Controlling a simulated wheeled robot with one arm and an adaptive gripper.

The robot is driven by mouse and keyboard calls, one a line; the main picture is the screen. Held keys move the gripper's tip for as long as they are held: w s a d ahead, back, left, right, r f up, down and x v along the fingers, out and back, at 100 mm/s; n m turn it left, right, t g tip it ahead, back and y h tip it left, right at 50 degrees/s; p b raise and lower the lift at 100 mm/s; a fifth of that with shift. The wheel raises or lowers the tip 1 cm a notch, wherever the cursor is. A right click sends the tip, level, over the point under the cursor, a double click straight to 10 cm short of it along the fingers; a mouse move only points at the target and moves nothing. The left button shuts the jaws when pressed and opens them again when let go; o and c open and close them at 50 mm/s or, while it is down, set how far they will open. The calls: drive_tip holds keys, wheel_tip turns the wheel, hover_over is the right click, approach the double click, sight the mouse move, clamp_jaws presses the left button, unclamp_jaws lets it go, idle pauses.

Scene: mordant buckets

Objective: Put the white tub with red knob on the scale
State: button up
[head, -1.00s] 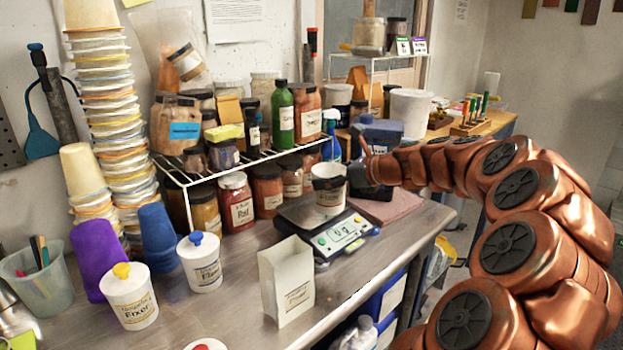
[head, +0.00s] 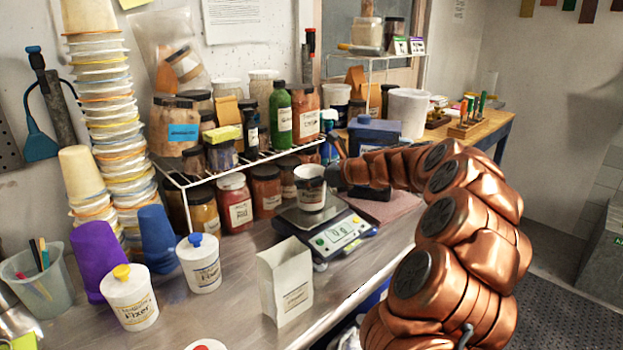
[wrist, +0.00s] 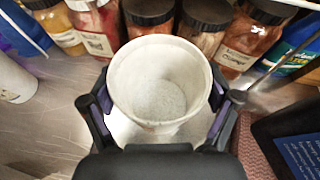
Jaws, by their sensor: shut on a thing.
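A white tub with a red knob (head: 205,345) is at the bottom edge of the head view, and only its top shows. The scale (head: 337,238) stands on the bench with its display facing me.
A white paper bag (head: 287,282) stands just in front of the scale. White tubs with a blue knob (head: 200,265) and a yellow knob (head: 130,298) stand to the left. Jars crowd a wire shelf (head: 240,165) behind.

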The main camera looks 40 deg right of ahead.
drive_tip(key=shift+f, duration=0.25)
drive_tip(key=o, duration=1)
drive_tip(key=shift+c, duration=0.2)
drive_tip(key=v, duration=1.2)
drive_tip(key=shift+b, duration=0.45)
drive_tip(key=shift+r, duration=0.15)
